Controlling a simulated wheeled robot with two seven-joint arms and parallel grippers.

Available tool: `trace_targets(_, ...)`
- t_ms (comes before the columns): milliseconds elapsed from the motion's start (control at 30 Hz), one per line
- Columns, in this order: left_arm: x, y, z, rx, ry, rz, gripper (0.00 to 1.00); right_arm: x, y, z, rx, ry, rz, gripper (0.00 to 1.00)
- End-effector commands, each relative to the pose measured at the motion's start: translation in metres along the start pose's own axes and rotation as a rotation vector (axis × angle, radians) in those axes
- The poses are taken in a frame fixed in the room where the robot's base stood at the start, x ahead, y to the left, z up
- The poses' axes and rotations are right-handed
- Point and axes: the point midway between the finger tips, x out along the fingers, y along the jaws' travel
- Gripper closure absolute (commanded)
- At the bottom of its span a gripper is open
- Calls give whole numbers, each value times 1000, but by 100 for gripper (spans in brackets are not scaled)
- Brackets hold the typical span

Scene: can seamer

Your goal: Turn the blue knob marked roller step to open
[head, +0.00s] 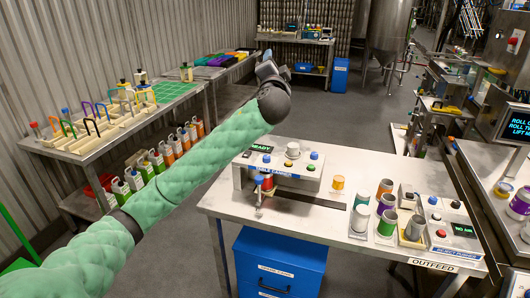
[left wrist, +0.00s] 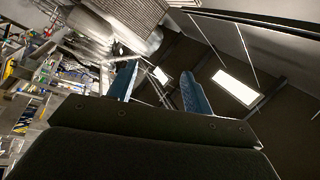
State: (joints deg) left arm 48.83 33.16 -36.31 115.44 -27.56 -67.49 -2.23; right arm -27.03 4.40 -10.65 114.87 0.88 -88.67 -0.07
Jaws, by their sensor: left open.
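No label reading roller step can be read in the head view, so I cannot tell which knob it marks. Small blue knobs or buttons show on the seamer (head: 292,172) on the white table: one at its right end (head: 314,156) and one at its left (head: 267,158). Another blue one (head: 432,200) sits on the control box at the table's right. My left gripper (head: 267,60) is raised above and behind the seamer, away from all of these. In the left wrist view its two blue fingers (left wrist: 158,85) are apart, empty, pointing toward the ceiling. My right gripper is not in view.
Cans (head: 386,221) stand on the right part of the white table (head: 325,225), near a sign reading OUTFEED. A machine with a screen (head: 519,125) stands at the right edge. A cluttered bench (head: 110,135) is at left. Open floor lies behind.

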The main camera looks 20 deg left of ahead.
Motion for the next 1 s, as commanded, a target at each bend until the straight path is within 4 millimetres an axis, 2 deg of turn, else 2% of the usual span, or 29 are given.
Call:
trace_targets(33,16,-22,-12,56,54,-61,49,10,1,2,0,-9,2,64)
trace_targets(100,35,-44,-29,147,140,-142,49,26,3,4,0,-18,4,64)
trace_targets(200,56,-67,-52,298,269,-244,49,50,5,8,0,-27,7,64)
trace_targets(300,71,-76,-68,459,393,-319,49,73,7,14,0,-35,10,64)
trace_targets(433,84,-68,-81,678,552,-376,49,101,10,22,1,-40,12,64)
trace_targets(567,92,-38,-80,897,708,-386,49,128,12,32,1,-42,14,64)
trace_targets(667,94,-2,-68,1063,832,-360,49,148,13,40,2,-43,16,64)
trace_targets(867,90,80,-27,1368,1093,-255,49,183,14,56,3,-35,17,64)
trace_targets(1000,80,133,9,1553,1285,-151,49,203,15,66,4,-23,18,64)
